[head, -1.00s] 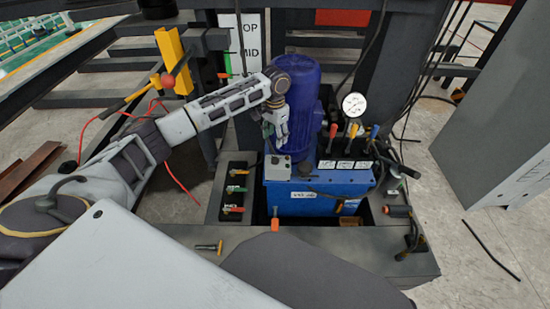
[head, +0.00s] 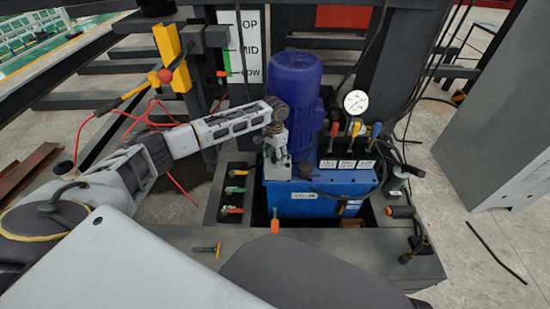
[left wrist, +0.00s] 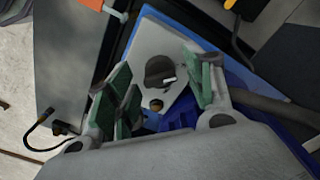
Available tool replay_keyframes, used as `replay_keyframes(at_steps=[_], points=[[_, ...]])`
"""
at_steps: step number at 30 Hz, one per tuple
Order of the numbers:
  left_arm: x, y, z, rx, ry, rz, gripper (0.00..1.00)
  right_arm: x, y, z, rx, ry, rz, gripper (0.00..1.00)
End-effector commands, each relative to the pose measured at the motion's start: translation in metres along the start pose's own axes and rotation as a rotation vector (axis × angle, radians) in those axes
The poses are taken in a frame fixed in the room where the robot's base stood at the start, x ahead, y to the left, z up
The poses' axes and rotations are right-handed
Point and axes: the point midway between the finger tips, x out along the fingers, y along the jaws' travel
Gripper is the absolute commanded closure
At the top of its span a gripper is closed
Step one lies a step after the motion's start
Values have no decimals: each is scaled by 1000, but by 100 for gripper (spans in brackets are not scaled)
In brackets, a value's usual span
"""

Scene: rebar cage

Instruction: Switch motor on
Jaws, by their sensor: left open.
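The blue motor (head: 296,95) stands upright on the blue power unit (head: 320,196). A small light-grey switch box (head: 278,170) sits at the unit's left front corner, partly covered by my left gripper (head: 276,150). In the left wrist view the box's pale top plate (left wrist: 148,50) carries a black rotary knob (left wrist: 160,72) with a white mark, and a small brass-coloured part (left wrist: 156,104) beside it. My left gripper (left wrist: 160,85) is open, its green-padded fingers on either side of the knob. Whether they touch it I cannot tell. My right gripper is not in view.
Levers with red, orange and blue handles (head: 355,130) and a pressure gauge (head: 356,102) stand right of the motor. Several small valves (head: 235,190) line the left of the unit. A yellow post (head: 172,58) stands at the back left.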

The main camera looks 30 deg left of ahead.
Motion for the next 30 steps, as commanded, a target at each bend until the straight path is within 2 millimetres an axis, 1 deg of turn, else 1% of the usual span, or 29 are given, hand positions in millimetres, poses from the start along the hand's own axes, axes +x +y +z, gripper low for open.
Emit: replay_keyframes(at_steps=[3,11,14,22,23,30], points=[[4,0,0,0,0,0,47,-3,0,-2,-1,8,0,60],[4,0,0,1,1,0,47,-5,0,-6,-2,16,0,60],[4,0,0,1,1,0,57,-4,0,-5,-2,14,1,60],[4,0,0,0,1,0,92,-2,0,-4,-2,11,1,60],[4,0,0,0,1,0,94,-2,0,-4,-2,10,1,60],[4,0,0,3,1,0,94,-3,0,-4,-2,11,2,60]])
